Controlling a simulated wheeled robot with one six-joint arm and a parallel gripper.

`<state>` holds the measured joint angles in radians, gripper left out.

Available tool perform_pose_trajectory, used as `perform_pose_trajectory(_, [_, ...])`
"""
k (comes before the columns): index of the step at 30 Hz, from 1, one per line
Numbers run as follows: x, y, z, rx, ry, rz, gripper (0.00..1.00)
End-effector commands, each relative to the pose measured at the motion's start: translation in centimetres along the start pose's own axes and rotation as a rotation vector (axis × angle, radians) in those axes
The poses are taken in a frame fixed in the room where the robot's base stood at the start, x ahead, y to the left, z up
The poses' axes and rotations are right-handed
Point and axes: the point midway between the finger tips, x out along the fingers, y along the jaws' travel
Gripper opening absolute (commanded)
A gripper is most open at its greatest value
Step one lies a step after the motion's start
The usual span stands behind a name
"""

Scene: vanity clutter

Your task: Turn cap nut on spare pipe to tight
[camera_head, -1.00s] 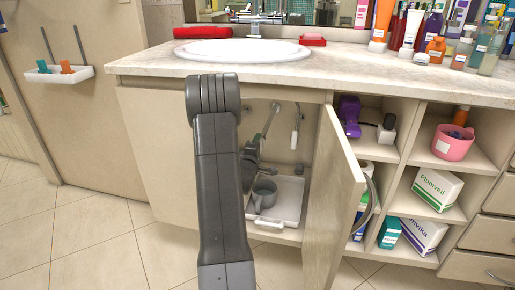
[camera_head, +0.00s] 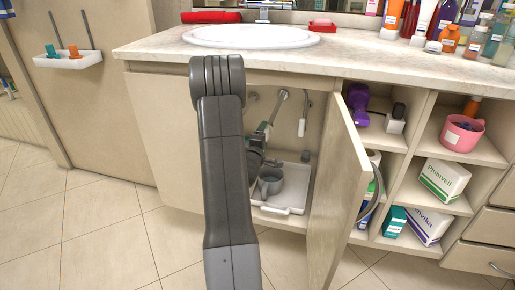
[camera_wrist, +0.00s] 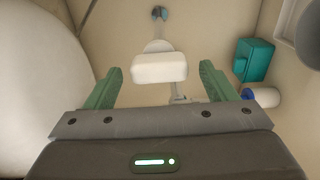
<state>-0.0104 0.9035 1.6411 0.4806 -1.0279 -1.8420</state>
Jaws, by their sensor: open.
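My gripper (camera_wrist: 159,70) is open in the wrist view, its two green fingers apart with nothing gripped. A white rounded block (camera_wrist: 160,68) shows between and beyond the fingertips, with a pale stem behind it. I cannot tell whether it is the cap nut. In the head view my forearm hides part of the open cabinet, and a little of my gripper (camera_head: 262,129) shows inside. A pale pipe (camera_head: 283,98) comes off the back wall. A white piece (camera_head: 302,127) hangs to its right, perhaps the spare pipe's end. The cap nut cannot be made out clearly.
The open cabinet door (camera_head: 340,190) stands to the right of my arm. A white tray (camera_head: 295,198) on the cabinet floor holds a grey mug (camera_head: 270,181). The countertop (camera_head: 350,62) overhangs above. A teal box (camera_wrist: 254,60) is right of the fingers.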

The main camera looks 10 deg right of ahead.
Motion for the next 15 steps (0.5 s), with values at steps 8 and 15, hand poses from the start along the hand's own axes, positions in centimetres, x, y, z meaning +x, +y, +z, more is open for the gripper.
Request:
perform_pose_trajectory(8, [-6.5, 0.2, -0.1, -0.003, 0.003, -0.003, 0.78])
perform_pose_trajectory(15, [-10.2, 0.0, 0.0, -0.001, 0.001, -0.002, 0.78])
